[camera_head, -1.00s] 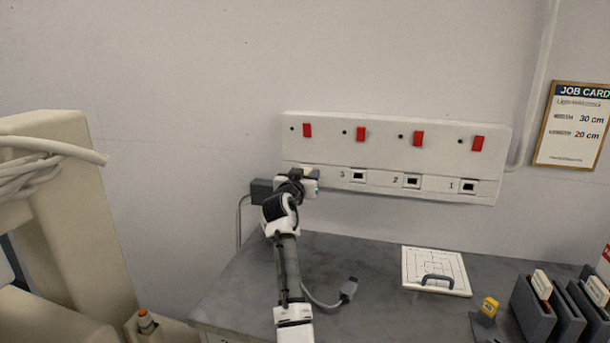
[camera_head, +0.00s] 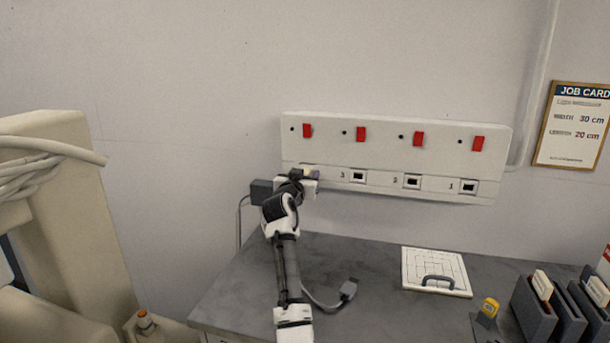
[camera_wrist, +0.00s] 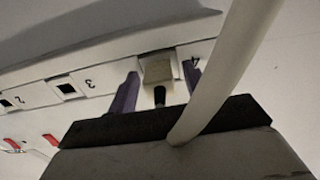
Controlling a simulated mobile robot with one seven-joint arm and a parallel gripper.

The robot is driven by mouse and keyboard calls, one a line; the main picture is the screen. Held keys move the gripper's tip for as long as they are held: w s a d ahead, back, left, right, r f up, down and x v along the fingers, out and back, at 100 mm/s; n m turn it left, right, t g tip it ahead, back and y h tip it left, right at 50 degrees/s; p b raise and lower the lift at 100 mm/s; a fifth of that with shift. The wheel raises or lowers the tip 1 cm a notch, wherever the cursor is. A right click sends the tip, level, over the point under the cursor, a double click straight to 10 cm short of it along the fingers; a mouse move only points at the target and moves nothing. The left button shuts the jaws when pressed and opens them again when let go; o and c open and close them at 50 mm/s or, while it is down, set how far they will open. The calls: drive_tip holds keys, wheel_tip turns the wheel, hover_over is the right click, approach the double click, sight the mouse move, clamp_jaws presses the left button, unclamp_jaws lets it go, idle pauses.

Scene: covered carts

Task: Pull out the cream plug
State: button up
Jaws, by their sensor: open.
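The cream plug (camera_wrist: 157,71) sits in the socket by the number 4 of the white wall panel (camera_head: 400,155), with a black stub at its rear. In the wrist view, my gripper (camera_wrist: 160,73) has one purple finger on each side of the plug. A gap shows between each finger and the plug, so the jaws are open around it. In the head view, my gripper (camera_head: 312,174) is at the panel's lower left corner, and my wrist hides most of that socket and plug.
Sockets 3 (camera_head: 358,176), 2 (camera_head: 411,181) and 1 (camera_head: 468,187) look empty, with red switches above. A pale cable (camera_wrist: 225,70) crosses the wrist view close up. The grey bench (camera_head: 370,265) below holds a loose grey connector (camera_head: 348,289) and a white board (camera_head: 436,271).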

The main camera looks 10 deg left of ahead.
idle(0.4)
clamp_jaws()
drive_tip(key=shift+s, duration=0.15)
drive_tip(key=shift+s+a+b, duration=0.15)
drive_tip(key=shift+s+b, duration=0.15)
drive_tip(key=shift+s, duration=2.55)
